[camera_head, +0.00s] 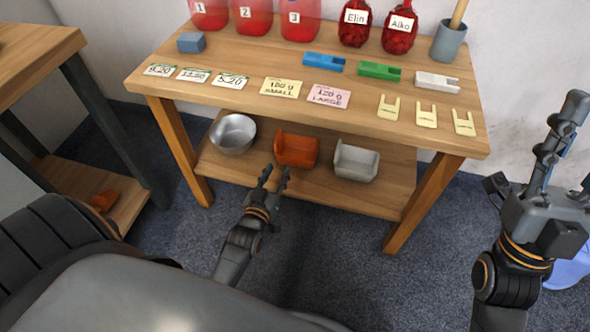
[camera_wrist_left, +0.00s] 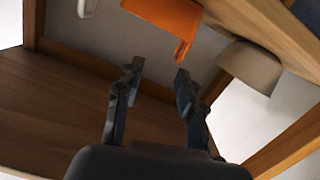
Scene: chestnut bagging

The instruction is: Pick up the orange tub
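The orange tub (camera_head: 297,150) stands on the lower shelf of the wooden table, between a metal bowl (camera_head: 233,133) and a light grey tub (camera_head: 356,162). In the left wrist view the orange tub (camera_wrist_left: 165,14) is at the top, with a part of it reaching down. My left gripper (camera_head: 277,174) is in front of the shelf, just short of the tub and slightly to its left. Its two fingers (camera_wrist_left: 157,77) are apart with nothing between them. My right gripper (camera_head: 568,145) is raised at the far right, away from the tub; its finger opening is unclear.
The table top (camera_head: 230,95) above the shelf holds labelled red containers, cards, clips and a grey cup (camera_head: 448,42). Table legs (camera_head: 425,203) flank the shelf. Floor in front is clear.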

